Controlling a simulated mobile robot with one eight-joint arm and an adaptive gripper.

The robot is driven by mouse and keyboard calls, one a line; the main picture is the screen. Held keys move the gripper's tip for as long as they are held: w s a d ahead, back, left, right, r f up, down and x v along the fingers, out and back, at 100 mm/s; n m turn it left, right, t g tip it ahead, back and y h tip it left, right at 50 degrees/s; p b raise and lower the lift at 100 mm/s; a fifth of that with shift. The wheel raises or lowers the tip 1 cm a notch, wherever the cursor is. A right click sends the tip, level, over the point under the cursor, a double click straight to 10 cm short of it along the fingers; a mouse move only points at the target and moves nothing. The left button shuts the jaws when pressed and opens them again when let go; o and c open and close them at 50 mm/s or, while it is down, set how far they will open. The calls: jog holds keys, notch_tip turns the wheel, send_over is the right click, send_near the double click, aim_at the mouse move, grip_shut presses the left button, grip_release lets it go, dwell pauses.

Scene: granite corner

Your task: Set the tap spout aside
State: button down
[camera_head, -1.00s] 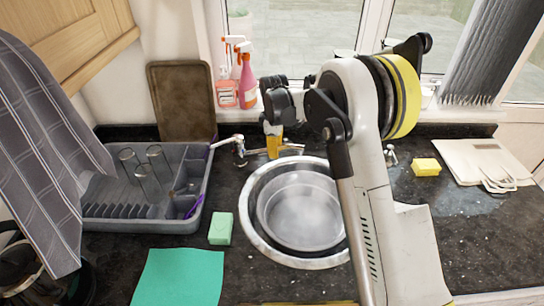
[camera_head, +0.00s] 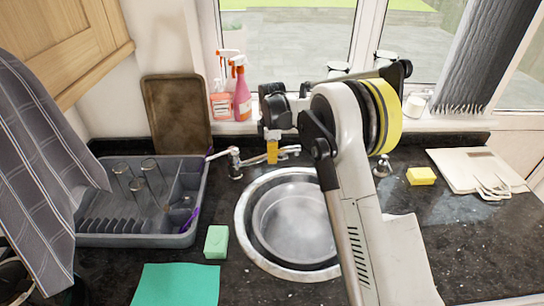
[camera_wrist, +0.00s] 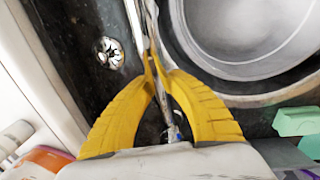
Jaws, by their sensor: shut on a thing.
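The chrome tap spout (camera_head: 289,149) runs to the right from the tap body (camera_head: 235,163), along the back of the round sink (camera_head: 245,233). My gripper (camera_head: 272,152) is at the spout with its yellow fingers pointing down. In the wrist view, my gripper (camera_wrist: 152,68) is closed around the thin spout (camera_wrist: 160,92), which runs upward in the picture beside the sink rim (camera_wrist: 220,70). The spout's base is partly hidden behind the fingers and wrist.
A second chrome tap (camera_head: 383,165) stands right of my arm; a yellow sponge (camera_head: 421,176) lies beyond it. Spray bottles (camera_head: 241,95) stand on the sill behind. A dish rack (camera_head: 130,226) is left, and a green sponge (camera_head: 216,242) lies beside the sink.

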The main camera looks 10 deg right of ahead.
jog(key=c, duration=1.3)
grip_release()
jog(key=shift+o, duration=0.2)
jog(key=shift+r, duration=0.1)
notch_tip(320, 180, up, 12)
jog(key=s, duration=0.1)
jog(key=shift+a, duration=0.1)
jog(key=shift+s, duration=0.1)
